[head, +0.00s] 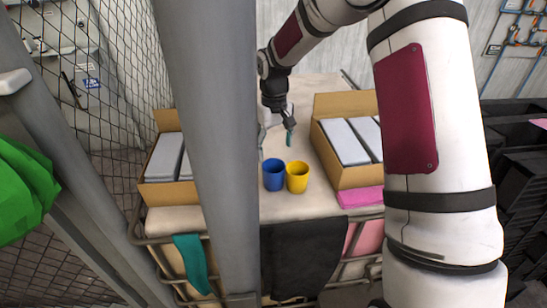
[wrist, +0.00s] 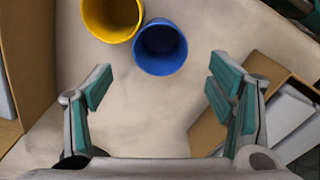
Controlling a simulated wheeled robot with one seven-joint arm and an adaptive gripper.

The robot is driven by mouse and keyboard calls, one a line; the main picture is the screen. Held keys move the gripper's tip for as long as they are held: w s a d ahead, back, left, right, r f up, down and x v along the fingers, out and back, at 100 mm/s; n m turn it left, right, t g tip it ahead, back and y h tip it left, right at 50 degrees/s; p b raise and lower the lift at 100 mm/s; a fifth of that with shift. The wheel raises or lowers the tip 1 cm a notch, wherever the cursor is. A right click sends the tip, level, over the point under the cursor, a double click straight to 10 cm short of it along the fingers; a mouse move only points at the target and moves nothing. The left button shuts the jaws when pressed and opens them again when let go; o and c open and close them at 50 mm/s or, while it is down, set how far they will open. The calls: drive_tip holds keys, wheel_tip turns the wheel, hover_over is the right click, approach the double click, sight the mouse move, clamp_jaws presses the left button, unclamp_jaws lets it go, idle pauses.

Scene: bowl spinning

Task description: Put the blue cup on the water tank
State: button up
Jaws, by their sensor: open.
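The blue cup (head: 273,176) stands upright on the pale top of a caged tank (head: 308,206), which looks like the water tank. A yellow cup (head: 298,178) stands right beside it on its right. My gripper (head: 277,142) is above the same top, behind the cups in the head view. It is open and empty. In the wrist view, the blue cup (wrist: 160,48) lies beyond and between the spread fingertips (wrist: 158,84), apart from both. The yellow cup (wrist: 111,18) is at the top left there. Both cups look empty.
An open cardboard box (head: 352,150) with grey items stands right of the cups, another box (head: 165,165) to the left. A dark cloth (head: 300,255) and a teal cloth (head: 192,262) hang over the front edge. A grey post (head: 210,120) hides part of the top.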

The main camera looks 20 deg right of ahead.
drive_tip(key=s+r+t+h, duration=0.1)
drive_tip(key=s+r+t, duration=0.1)
drive_tip(key=s+r, duration=1.25)
drive_tip(key=s+r+m+t, duration=0.1)
drive_tip(key=s+r, duration=0.1)
drive_tip(key=s, duration=0.7)
drive_tip(key=s+a+r+m+t+y, duration=0.1)
drive_tip(key=s+r, duration=0.2)
drive_tip(key=s, duration=0.6)
drive_tip(key=shift+s+a+r+t, duration=0.15)
drive_tip(key=shift+s+a+t, duration=0.15)
drive_tip(key=shift+s+t, duration=0.1)
